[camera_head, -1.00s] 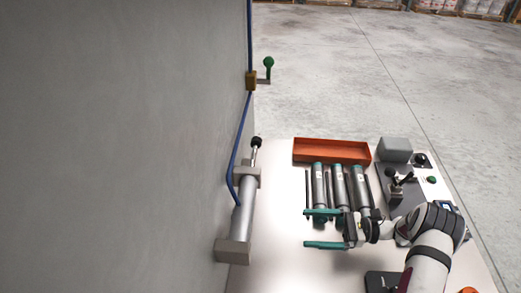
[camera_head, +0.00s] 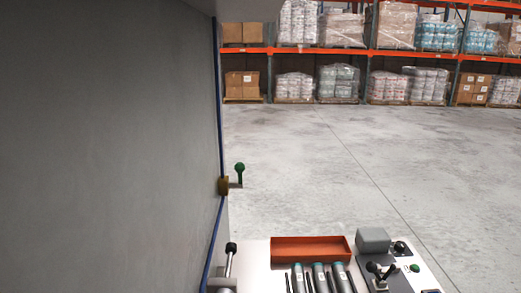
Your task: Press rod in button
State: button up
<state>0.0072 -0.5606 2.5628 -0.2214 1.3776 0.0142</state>
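A thin metal rod (camera_head: 229,266) with a black end stands at the lower left, beside the grey wall. Its grey mount (camera_head: 221,284) is cut off by the bottom edge. At the lower right, a green button (camera_head: 415,268) sits on the table next to a dark panel with black levers (camera_head: 381,271). A black round knob or button (camera_head: 400,248) is just above it. I cannot tell which of these is the task's button. My gripper is out of view.
An orange tray (camera_head: 312,258) lies behind several grey-green cylinders (camera_head: 319,275). A grey box (camera_head: 373,239) stands to its right. A green-knobbed lever (camera_head: 239,168) on a brass fitting juts from the wall (camera_head: 110,150) along a blue line. Loaded racks (camera_head: 350,52) stand far behind open floor.

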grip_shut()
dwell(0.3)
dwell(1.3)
